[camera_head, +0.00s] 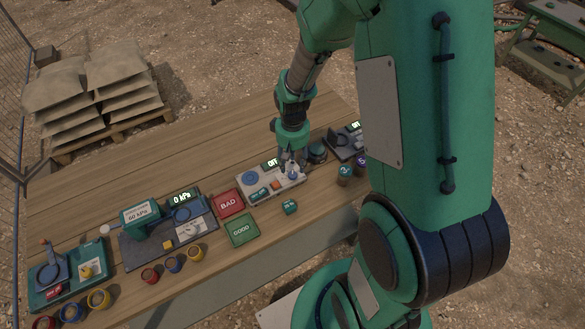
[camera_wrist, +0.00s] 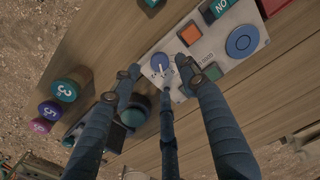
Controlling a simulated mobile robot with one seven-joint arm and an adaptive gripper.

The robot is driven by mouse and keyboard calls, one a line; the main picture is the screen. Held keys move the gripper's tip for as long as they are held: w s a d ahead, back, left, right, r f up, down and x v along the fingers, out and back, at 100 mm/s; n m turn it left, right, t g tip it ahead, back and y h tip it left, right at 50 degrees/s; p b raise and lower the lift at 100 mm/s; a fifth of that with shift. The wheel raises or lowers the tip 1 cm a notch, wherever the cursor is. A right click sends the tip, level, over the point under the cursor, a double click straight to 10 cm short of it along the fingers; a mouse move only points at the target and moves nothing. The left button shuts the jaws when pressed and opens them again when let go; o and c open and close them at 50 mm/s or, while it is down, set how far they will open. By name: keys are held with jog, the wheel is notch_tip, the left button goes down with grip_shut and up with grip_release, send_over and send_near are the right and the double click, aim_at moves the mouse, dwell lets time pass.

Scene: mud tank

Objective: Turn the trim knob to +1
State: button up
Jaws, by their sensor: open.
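The trim knob is a small blue round knob (camera_wrist: 158,61) with a white pointer line, on a pale control panel (camera_wrist: 214,42). In the wrist view the pointer runs toward the lower part of the dial; the marks around it are too small to read surely. In the head view the knob (camera_head: 292,174) is at the right end of the panel (camera_head: 243,187), directly below my gripper (camera_head: 291,160). My gripper (camera_wrist: 160,82) is open and empty, its fingers spread around the knob's area. I cannot tell whether any finger touches the knob.
A dark round-topped object (camera_head: 317,153) stands close right. Numbered cylinders (camera_head: 345,170) and a green block (camera_head: 290,207) are nearby.

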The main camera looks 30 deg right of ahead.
notch_tip(320, 180, up, 6)
jog(key=shift+r, duration=0.2)
dwell(0.5)
notch_tip(320, 180, up, 17)
jog(key=t, duration=0.3)
send_over(292, 175)
jog(key=s+a, duration=0.6)
jog(key=s, duration=0.1)
jog(key=s+a+r+t+b, duration=0.1)
jog(key=s+a+r, duration=0.3)
jog(key=s+r, duration=0.5)
jog(key=shift+s+r+t, duration=0.15)
jog(key=shift+s+t, duration=0.65)
jog(key=shift+s, duration=0.35)
jog(key=shift+a, duration=0.1)
dwell(1.5)
